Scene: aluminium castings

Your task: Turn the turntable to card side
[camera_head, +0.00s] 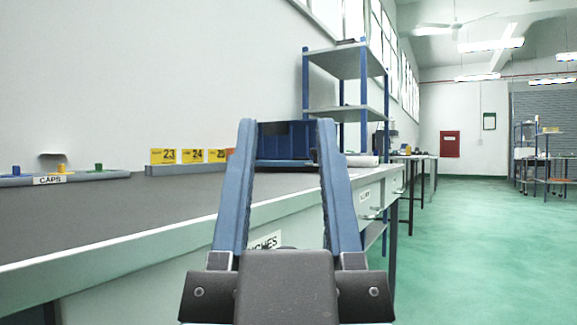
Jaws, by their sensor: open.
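My gripper (283,124) is in the middle of the view, pointing away from me. Its two blue fingers are spread apart with nothing between them, over the front edge of the long bench (150,238). Between the fingertips, farther back, a dark blue bin-like thing (287,142) shows near the bench's far end. The fingers cover its sides. I cannot tell whether it belongs to a turntable, and no turntable is clearly seen. Yellow number cards (192,156) marked 23, 24 and 25 stand in a row at the back of the bench, partly behind the left finger.
A grey rail labelled CAPS (60,180) with coloured caps lies at the bench's left. A whitish roll (362,161) lies at the far right end. Blue-post shelves (345,62) rise behind. The green floor (470,240) to the right is clear.

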